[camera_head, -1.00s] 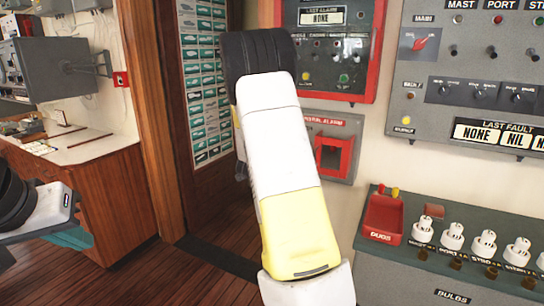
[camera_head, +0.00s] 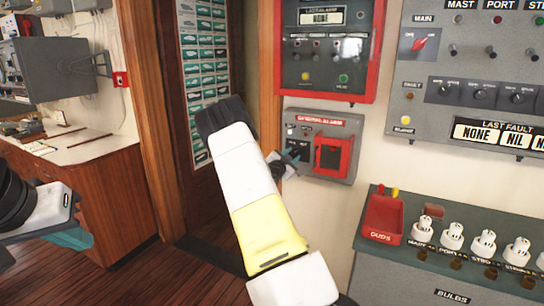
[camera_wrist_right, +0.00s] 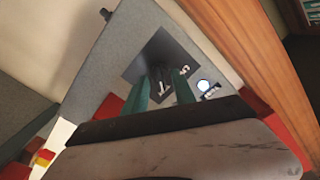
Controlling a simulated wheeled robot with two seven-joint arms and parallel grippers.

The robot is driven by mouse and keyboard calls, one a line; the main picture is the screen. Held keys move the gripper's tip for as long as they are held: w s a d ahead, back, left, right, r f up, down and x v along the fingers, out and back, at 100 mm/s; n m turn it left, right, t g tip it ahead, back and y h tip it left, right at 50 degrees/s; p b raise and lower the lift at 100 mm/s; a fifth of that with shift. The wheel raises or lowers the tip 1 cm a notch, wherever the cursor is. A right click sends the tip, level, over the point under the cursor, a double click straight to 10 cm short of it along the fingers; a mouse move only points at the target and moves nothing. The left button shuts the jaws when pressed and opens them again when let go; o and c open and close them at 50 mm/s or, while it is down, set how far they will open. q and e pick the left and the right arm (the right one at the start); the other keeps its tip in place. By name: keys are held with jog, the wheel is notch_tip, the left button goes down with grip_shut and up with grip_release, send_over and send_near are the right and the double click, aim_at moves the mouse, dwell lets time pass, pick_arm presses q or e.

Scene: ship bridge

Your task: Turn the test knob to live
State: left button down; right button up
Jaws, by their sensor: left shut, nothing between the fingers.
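The general alarm panel (camera_head: 345,165) is a grey box on the wall with a red-framed cover. My right gripper (camera_head: 294,155) is at its left part, partly behind my arm, in front of a small dark plate. In the right wrist view, its two teal fingers (camera_wrist_right: 163,95) stand apart in front of a dark square plate (camera_wrist_right: 150,62) with white marks. The knob appears to be on this plate, between the fingers; contact and the knob's setting cannot be told. My left gripper (camera_head: 68,237) is shut and empty at the left edge, far from the panel.
A red-framed alarm panel (camera_head: 350,92) is above, and a grey fault panel (camera_head: 470,60) is to the right. A bulb bench (camera_head: 455,270) with a red duds tray (camera_head: 382,215) stands below. A wooden door frame (camera_head: 172,190) is left of the panel.

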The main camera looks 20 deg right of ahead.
jog(key=shift+w+d, duration=0.2)
jog(key=shift+d, duration=0.05)
jog(key=shift+c, duration=0.2)
grip_shut()
jog(key=shift+n, duration=0.3)
jog(key=n, duration=0.6)
jog(key=shift+a, duration=0.1)
jog(key=n, duration=0.7)
dwell(0.4)
